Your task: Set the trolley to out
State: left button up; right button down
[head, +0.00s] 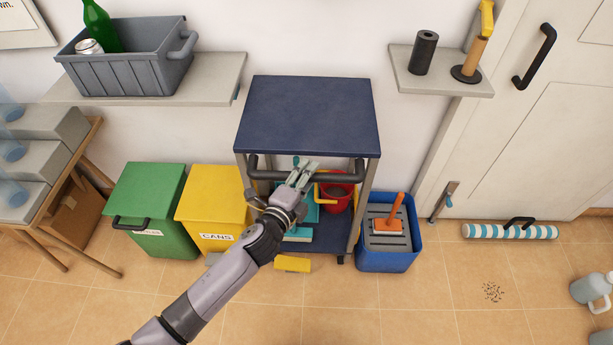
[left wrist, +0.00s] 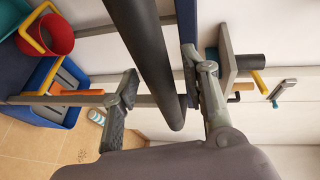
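The trolley (head: 310,113) stands against the wall, with a dark blue top, grey frame and a dark bar handle (head: 345,177) across its front. My left gripper (head: 303,172) is at the middle of this handle. In the left wrist view, the handle (left wrist: 150,60) passes between the two spread fingers of my left gripper (left wrist: 165,98). The fingers look apart from the bar, with a clear gap on the left finger's side. My gripper hides part of the handle and lower shelf in the head view. My right gripper is not in view.
A red bucket (head: 340,187) is on the trolley's lower shelf. A yellow bin (head: 208,207) and green bin (head: 150,190) stand left; a blue crate (head: 388,262) stands close right. A yellow object (head: 292,264) lies at the trolley's front. Tiled floor ahead is mostly clear.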

pick_arm(q)
grip_shut()
dwell(0.3)
dwell(0.4)
